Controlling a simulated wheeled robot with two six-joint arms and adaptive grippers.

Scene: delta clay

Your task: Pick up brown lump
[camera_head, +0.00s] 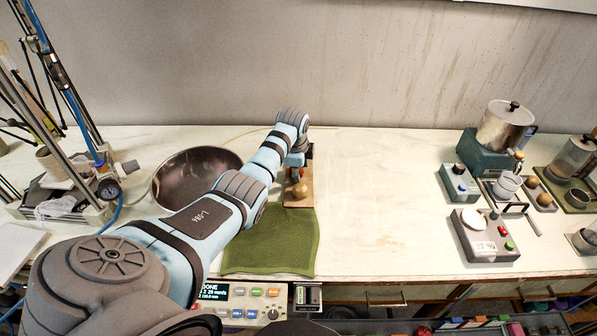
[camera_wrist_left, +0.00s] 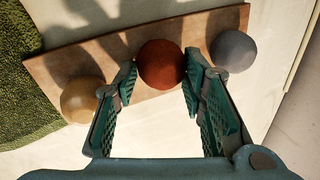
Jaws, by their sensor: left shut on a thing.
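A reddish-brown lump (camera_wrist_left: 161,62) is in the left wrist view, between the two teal fingers of my left gripper (camera_wrist_left: 160,78), which is shut on it. The lump is over or on a wooden board (camera_wrist_left: 122,50); I cannot tell whether it is lifted. A tan lump (camera_wrist_left: 82,99) and a grey lump (camera_wrist_left: 233,50) sit on the board to either side, apart from the fingers. In the head view my left gripper (camera_head: 297,171) points down over the board (camera_head: 300,202), and the tan lump (camera_head: 300,191) shows in front of it. The brown lump is mostly hidden there.
A green mat (camera_head: 270,246) lies in front of the board. A dark metal bowl (camera_head: 195,172) stands to the left, partly behind my arm. A scale (camera_head: 484,238), a metal pot (camera_head: 504,127) and small cups are at the right. The bench right of the board is clear.

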